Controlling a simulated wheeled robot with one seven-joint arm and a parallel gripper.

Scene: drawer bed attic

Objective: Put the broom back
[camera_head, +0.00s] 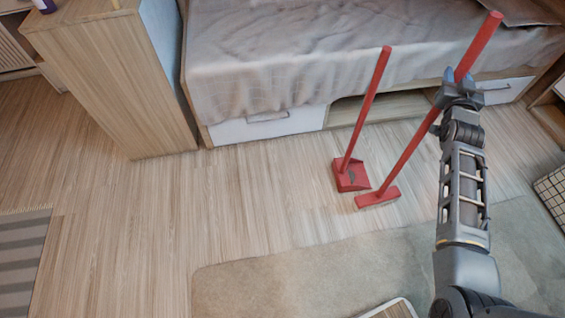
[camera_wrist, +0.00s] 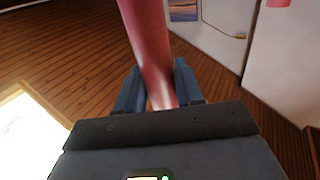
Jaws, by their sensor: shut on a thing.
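The red broom (camera_head: 410,150) has a long straight handle and a short block head (camera_head: 377,197) at its lower end. My gripper (camera_head: 460,82) is shut on the upper part of its handle. The broom leans, with its top to the right and its head low, at or close to the floor. In the wrist view the red handle (camera_wrist: 147,45) runs up between the two fingers (camera_wrist: 160,95). A red long-handled dustpan (camera_head: 352,176) stands on the floor just left of the broom head, its handle tilted slightly right. The broom head and dustpan look close, with a small gap.
A bed (camera_head: 290,60) with a grey cover stands behind, with white drawers (camera_head: 268,124) and an open wooden slot below. A wooden cabinet (camera_head: 110,80) is at the left. A beige rug (camera_head: 290,280) lies in front. A basket (camera_head: 553,195) is at the right. Floor left of the dustpan is clear.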

